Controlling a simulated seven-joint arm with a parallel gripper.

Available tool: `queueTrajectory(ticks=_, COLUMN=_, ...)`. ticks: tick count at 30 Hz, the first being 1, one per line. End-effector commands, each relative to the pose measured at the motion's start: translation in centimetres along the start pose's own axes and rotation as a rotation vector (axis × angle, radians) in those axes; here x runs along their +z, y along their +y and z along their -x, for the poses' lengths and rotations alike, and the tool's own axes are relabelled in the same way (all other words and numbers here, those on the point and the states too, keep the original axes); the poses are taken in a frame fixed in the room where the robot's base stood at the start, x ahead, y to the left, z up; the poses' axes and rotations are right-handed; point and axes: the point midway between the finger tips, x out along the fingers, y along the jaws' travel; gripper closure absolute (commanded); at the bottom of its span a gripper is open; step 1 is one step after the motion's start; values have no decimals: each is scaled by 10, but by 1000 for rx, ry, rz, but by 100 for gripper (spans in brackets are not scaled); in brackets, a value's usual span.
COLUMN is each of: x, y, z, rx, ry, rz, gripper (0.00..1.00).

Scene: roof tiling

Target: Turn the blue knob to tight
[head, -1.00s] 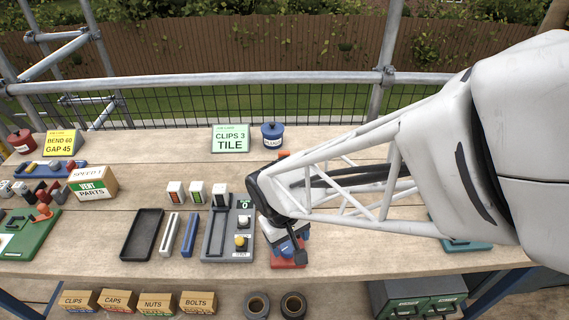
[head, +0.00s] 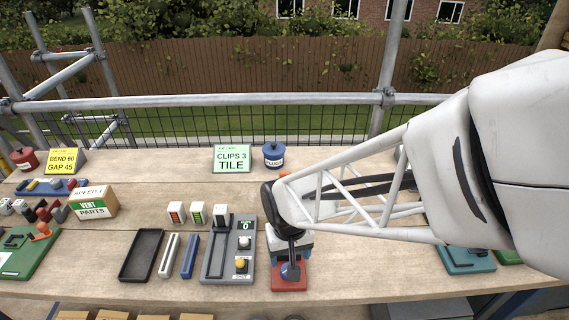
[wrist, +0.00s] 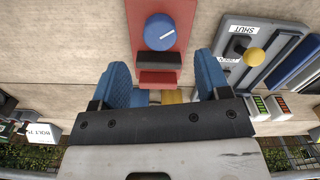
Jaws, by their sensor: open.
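The blue knob (wrist: 160,32) is round, with a white pointer line, and sits on a red base plate (wrist: 181,10). In the wrist view the line points toward the upper right; I cannot read any tight mark. In the head view the knob (head: 290,271) shows low on the red base, partly behind my gripper. My gripper (wrist: 168,75) is open, its two blue fingertips apart with nothing between them. In the wrist view the knob lies beyond the fingertips, near the middle of the gap, and apart from them.
A grey panel (head: 217,272) with a yellow button (head: 240,263) stands close to the left of the red base. A black tray (head: 131,273) lies farther left. A teal device (head: 463,268) stands to the right. The bench's front edge is close to the red base.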

Motion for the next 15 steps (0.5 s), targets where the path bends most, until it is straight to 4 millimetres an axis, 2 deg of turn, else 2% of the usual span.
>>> queueTrajectory(ticks=15, x=0, y=0, z=-57, rx=0, ry=0, rz=0, gripper=30)
